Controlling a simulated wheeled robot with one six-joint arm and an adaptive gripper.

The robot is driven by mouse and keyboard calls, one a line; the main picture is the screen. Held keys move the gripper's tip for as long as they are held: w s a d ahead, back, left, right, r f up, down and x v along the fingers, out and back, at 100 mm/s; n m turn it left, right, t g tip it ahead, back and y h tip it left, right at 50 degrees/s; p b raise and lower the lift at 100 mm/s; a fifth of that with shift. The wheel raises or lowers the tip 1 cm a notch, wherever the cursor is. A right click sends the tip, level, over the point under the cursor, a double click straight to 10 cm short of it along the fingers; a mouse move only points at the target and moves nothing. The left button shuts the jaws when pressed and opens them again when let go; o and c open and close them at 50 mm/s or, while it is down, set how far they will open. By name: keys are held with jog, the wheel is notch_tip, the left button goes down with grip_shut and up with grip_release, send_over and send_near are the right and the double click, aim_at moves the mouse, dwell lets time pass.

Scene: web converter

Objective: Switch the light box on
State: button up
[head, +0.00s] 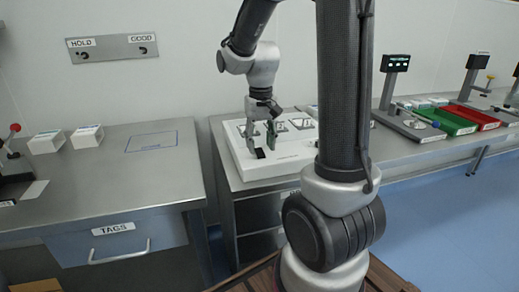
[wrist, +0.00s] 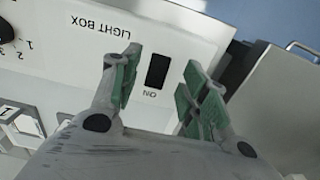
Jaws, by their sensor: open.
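The light box (head: 286,163) is a white panel box on the metal bench, left of my arm column in the head view. In the wrist view its white face (wrist: 120,60) carries the words LIGHT BOX, upside down. A black rocker switch (wrist: 157,70) marked ON sits on that face; it also shows as a dark spot in the head view (head: 260,153). My gripper (head: 260,135) is over the front left of the box, pointing down. In the wrist view my gripper (wrist: 160,85) has its green-padded fingers apart, empty, one on each side of the switch. I cannot tell whether it touches the box.
A numbered black knob (wrist: 6,32) and framed pieces (wrist: 20,125) lie on the box's left in the wrist view. A steel bench (head: 110,185) with white boxes (head: 87,136) stands left in the head view. Green (head: 445,122) and red (head: 474,117) trays stand at right.

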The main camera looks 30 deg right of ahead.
aim_at(260, 153)
jog(key=shift+f, duration=1.25)
jog(key=shift+c, duration=0.2)
